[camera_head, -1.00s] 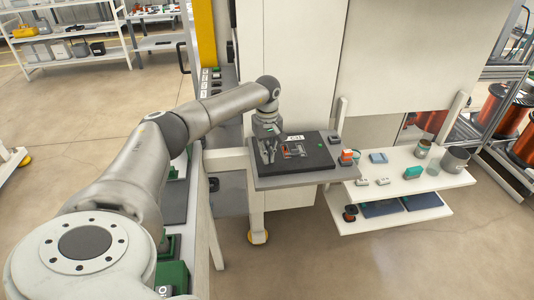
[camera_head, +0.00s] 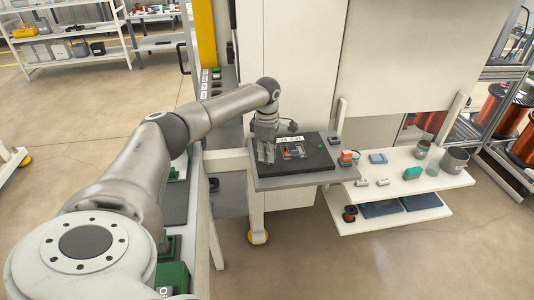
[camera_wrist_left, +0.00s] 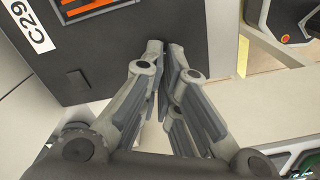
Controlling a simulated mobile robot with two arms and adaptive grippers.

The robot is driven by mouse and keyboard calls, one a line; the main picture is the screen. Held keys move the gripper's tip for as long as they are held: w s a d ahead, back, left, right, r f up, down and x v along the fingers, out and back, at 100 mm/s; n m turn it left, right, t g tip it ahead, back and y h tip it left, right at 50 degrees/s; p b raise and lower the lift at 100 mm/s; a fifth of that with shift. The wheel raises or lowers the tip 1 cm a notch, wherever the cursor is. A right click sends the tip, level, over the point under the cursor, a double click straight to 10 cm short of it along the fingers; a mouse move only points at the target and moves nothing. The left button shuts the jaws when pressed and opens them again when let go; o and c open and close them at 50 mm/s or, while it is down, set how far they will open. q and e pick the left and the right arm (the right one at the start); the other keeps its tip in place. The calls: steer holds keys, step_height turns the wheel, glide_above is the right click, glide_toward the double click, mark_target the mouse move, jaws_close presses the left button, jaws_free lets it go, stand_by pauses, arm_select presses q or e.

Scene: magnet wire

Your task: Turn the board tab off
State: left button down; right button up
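A dark board (camera_head: 318,160) lies on a small grey table in the head view, with a white label (camera_head: 289,140) at its back edge. A small orange and grey part (camera_head: 293,152) sits on it; this may hold the tab, but I cannot make the tab out. In the left wrist view the board (camera_wrist_left: 105,72) fills the upper left, with the label "C29" (camera_wrist_left: 30,27) and orange pieces (camera_wrist_left: 75,22). My left gripper (camera_head: 266,160) points down over the board's left edge. In the wrist view its fingertips (camera_wrist_left: 164,50) are together, with nothing seen between them. My right gripper is out of view.
The grey table's edge (camera_head: 295,181) lies in front of the board. An orange block (camera_head: 346,156) stands at its right end. A white shelf (camera_head: 400,180) beyond holds cups and small blocks. A tall white cabinet (camera_head: 300,65) stands behind.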

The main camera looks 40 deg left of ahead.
arm_select(q)
steer(key=n, duration=0.4)
steer(key=shift+n+p, duration=0.35)
steer(key=shift+n, duration=0.05)
stand_by(0.4)
steer(key=c, duration=1.7)
jaws_free()
step_height(320, 180, up, 12)
steer(key=shift+r, duration=0.1)
